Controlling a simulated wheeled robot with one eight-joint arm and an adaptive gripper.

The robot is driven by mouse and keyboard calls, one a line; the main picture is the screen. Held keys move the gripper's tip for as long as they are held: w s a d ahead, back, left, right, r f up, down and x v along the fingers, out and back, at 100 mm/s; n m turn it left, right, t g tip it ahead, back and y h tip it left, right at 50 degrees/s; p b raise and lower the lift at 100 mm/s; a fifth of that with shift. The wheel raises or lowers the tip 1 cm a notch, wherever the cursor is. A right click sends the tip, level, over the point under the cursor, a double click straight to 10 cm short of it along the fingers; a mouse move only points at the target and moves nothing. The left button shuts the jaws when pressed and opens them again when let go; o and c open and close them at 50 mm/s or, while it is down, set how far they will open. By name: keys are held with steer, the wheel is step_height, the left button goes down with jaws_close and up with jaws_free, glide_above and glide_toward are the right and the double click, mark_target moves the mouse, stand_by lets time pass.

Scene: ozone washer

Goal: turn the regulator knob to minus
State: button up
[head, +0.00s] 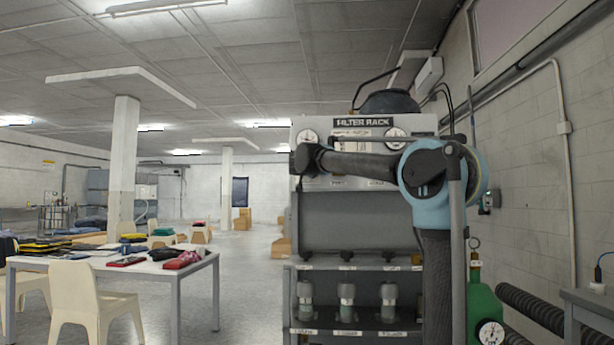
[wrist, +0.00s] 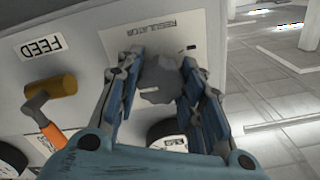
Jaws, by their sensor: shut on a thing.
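The regulator knob (wrist: 160,82) is a grey, lobed knob on a pale panel (wrist: 95,60), below an upside-down REGULATOR label (wrist: 148,27) in the wrist view. My gripper (wrist: 163,64) has its two blue-padded fingers on either side of the knob and is shut on it. A small dark mark (wrist: 191,47) shows beside the knob's upper right; I cannot tell whether it is a minus sign. In the head view, my arm crosses in front of the filter rack panel (head: 348,123) and hides the knob; the fingers cannot be made out there.
A brass fitting (wrist: 50,89) with an orange-handled lever (wrist: 52,132) is left of my gripper, near the FEED label (wrist: 41,46). A gauge (wrist: 168,132) sits close behind the fingers.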

steer(key=n, duration=1.1)
steer(key=shift+n, duration=0.4)
steer(key=n, duration=0.5)
steer(key=shift+n, duration=0.3)
steer(key=n, duration=0.5)
steer(key=shift+f, duration=0.1)
steer(key=n, duration=0.5)
steer(key=shift+n, duration=0.4)
steer(key=n, duration=1)
steer(key=shift+n, duration=0.4)
steer(key=n, duration=0.5)
steer(key=shift+d+n, duration=0.1)
steer(key=shift+n, duration=0.2)
